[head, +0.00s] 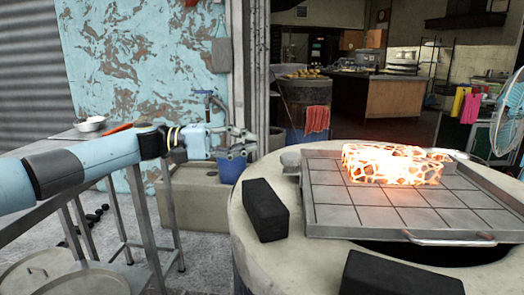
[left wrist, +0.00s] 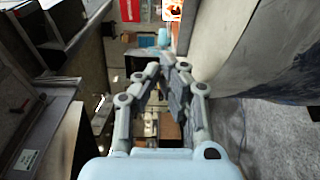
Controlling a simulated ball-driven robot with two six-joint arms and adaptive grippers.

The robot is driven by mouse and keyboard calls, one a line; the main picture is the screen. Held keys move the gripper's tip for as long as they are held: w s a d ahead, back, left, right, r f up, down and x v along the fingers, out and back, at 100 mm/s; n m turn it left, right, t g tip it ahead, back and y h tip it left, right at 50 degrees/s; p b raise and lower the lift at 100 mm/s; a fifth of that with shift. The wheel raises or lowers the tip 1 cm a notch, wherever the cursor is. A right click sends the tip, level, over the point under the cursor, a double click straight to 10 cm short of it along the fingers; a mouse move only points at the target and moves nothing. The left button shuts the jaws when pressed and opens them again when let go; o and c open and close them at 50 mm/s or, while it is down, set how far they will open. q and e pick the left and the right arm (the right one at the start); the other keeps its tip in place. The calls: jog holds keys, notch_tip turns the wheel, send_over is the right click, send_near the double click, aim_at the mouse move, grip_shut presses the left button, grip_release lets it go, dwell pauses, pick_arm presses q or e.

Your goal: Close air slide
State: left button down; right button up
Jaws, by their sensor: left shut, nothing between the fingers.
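The pale round barrel oven (head: 262,262) stands at the lower right of the head view, with a metal grate tray (head: 330,215) on its top. I cannot make out the air slide in either view. My left gripper (head: 246,142) is in the air left of and behind the oven top, apart from it. In the left wrist view its fingers (left wrist: 176,72) come together at the tips, shut and empty. A large pale curved surface (left wrist: 245,45) lies to their right, perhaps the oven's side. My right gripper is not in view.
A glowing block (head: 390,165) sits on the tray. Two black blocks (head: 265,210) (head: 400,275) lie on the oven rim. A blue bucket (head: 231,167) and a stone trough (head: 195,200) stand beyond my left gripper. A metal table (head: 45,150) is at the left.

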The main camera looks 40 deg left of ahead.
aim_at(294, 168)
pick_arm(q)
jog(key=b+x, duration=0.1)
jog(key=x, duration=0.7)
jog(key=shift+w+d, duration=0.25)
jog(key=shift+d, duration=0.05)
jog(key=s, duration=0.1)
jog(key=s+d, duration=0.1)
jog(key=s, duration=0.1)
jog(key=shift+s+p, duration=0.15)
jog(key=shift+p, duration=0.15)
jog(key=shift+s+d, duration=0.15)
jog(key=shift+s, duration=0.1)
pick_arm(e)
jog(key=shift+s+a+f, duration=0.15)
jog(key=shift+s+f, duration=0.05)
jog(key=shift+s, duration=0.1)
